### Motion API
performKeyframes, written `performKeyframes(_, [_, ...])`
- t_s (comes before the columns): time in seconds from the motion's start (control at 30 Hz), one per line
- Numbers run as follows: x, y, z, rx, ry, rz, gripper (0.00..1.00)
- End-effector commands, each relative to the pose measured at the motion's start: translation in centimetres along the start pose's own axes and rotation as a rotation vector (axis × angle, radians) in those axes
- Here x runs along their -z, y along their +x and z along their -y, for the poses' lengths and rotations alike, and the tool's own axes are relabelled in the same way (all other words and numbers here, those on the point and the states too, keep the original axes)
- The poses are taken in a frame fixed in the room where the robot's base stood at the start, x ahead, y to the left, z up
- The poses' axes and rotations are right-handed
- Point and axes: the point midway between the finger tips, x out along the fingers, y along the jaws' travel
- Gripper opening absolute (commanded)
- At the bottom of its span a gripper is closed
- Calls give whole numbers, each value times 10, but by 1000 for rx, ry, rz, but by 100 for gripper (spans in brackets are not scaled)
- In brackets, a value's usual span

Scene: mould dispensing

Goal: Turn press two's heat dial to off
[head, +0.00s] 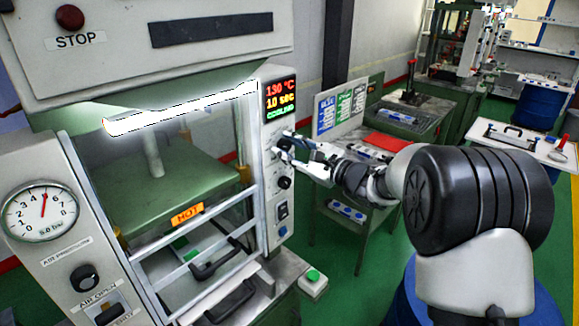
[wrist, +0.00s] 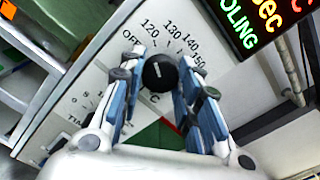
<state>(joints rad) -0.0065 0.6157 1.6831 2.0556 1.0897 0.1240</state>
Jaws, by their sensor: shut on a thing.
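The heat dial is a round black knob (wrist: 160,73) on the press's white side panel (wrist: 95,75). Around it are printed OFF, 120, 130, 140 and 150, with OFF at its upper left in the wrist view. A short pale mark shows on the knob; which value it points to is hard to tell. My gripper (wrist: 158,78) has its two blue-padded fingers on either side of the knob, shut on it. In the head view, my gripper (head: 287,146) is at the upper knob of the panel, partly covering it.
Above the dial a display (head: 280,100) reads 130 °C, 10 sec and COOLING. A second black knob (head: 284,182) and a switch (head: 283,211) sit below. The press's barred guard (head: 205,243) and a HOT label (head: 187,213) are to the left. A side table (head: 375,150) stands behind.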

Motion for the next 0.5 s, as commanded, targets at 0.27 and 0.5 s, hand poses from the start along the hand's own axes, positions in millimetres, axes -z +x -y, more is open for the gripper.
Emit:
performKeyframes(0.27, [4,0,-2,2,-238,2,7])
performKeyframes(0.5, [3,0,-1,1,-377,1,7])
